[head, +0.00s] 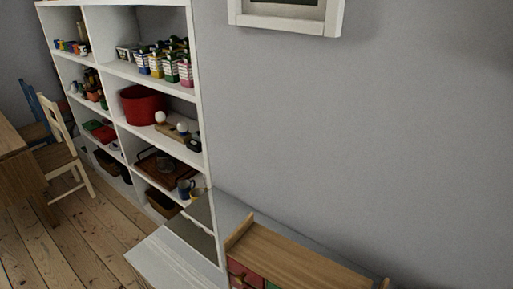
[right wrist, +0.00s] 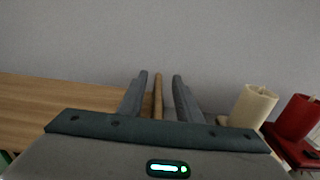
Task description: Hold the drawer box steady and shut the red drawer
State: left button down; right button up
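The drawer box (head: 300,257) has a wooden top with raised end edges and stands at the bottom of the head view, cut off by the frame. The red drawer (head: 247,271) shows at its left front; how far it stands out cannot be told. Part of a green front (head: 271,286) shows beside it. In the right wrist view the wooden top (right wrist: 50,100) spreads to the left. My right gripper (right wrist: 160,76) is open, with a raised wooden edge (right wrist: 157,97) between its fingers and visible gaps beside it. My left gripper is not in view.
A cream cup (right wrist: 252,106) and a red cup (right wrist: 297,118) stand right of my right gripper. A white shelf unit (head: 205,130) with several goods stands left of the box. A pale surface (head: 175,262) lies left of the box. A grey wall rises behind.

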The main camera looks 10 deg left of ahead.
jog(key=shift+s+a, duration=0.1)
jog(key=shift+s, duration=0.05)
jog(key=v, duration=1.1)
jog(key=shift+s, duration=0.35)
